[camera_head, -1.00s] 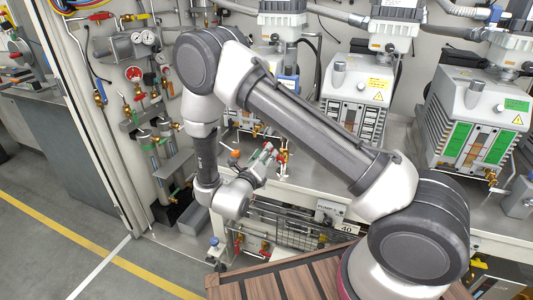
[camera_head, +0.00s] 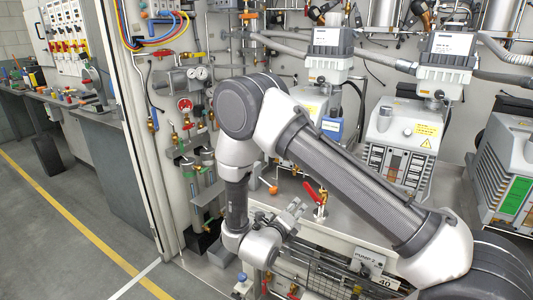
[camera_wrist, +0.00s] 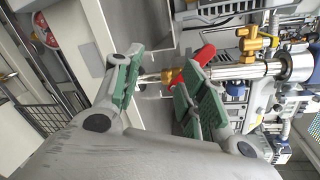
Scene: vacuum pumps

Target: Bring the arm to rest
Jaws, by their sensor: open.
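My gripper (camera_head: 292,213) is in front of the pump bench in the head view, its jaws spread. In the wrist view its two green-padded fingers (camera_wrist: 160,76) stand apart, with nothing held between them. A valve with a red lever (camera_head: 316,193) stands just right of the gripper in the head view. In the wrist view the red lever (camera_wrist: 193,67) and its brass fitting show beyond the fingers, partly hidden by the right finger. My arm is bent, with its elbow raised high and the forearm hanging down.
A white pump (camera_head: 400,128) stands behind my arm, another pump (camera_head: 505,165) at the right. Open grey floor (camera_head: 60,235) with a yellow line lies at left.

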